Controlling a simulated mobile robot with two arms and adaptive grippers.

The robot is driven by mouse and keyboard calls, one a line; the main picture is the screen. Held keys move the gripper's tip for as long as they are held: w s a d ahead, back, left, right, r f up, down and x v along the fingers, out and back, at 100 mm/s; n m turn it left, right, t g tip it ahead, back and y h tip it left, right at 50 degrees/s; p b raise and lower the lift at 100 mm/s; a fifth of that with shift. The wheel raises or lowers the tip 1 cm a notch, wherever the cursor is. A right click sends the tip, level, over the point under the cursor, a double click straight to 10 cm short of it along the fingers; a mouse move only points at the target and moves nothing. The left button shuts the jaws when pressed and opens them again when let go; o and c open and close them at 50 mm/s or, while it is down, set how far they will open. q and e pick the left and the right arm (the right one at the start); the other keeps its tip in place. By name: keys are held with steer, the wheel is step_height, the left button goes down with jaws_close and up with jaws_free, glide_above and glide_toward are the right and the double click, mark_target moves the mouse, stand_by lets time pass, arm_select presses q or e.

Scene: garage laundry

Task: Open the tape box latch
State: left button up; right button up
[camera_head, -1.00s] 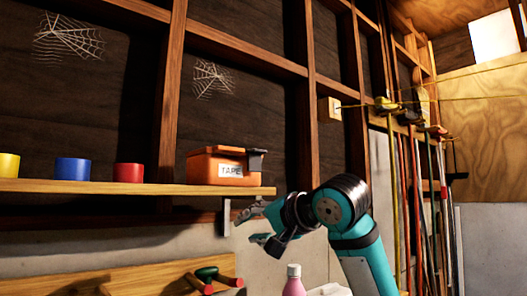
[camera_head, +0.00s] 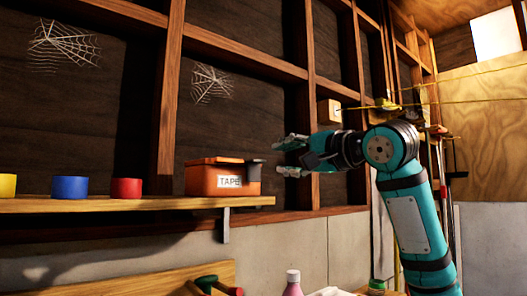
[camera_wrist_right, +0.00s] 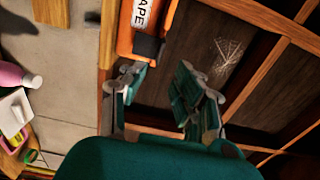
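The orange tape box (camera_head: 228,181) with a white "TAPE" label stands on the wooden shelf near its right end. Its lid looks shut. A dark latch (camera_head: 252,162) juts out at the box's right side. My right gripper (camera_head: 280,157) is open and empty, just right of the latch and at about its height. In the right wrist view the box (camera_wrist_right: 140,38) is at the top, its dark latch (camera_wrist_right: 148,48) just beyond the open fingers (camera_wrist_right: 165,88). I cannot tell whether a finger touches it. My left gripper is not in view.
Yellow, blue (camera_head: 70,187) and red (camera_head: 127,188) rolls sit on the shelf (camera_head: 130,204) left of the box. A pink bottle (camera_head: 293,282) stands below. Wall studs rise behind; long tools lean at right.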

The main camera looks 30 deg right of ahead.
mark_target(260, 162)
steer(key=w+p, duration=0.1)
steer(key=w, duration=0.1)
steer(key=w+p, duration=0.1)
steer(key=w, duration=0.2)
steer(key=w+p, duration=0.1)
steer(key=w, duration=0.2)
steer(key=shift+a, duration=0.35)
steer(key=shift+c, duration=0.3)
jaws_close()
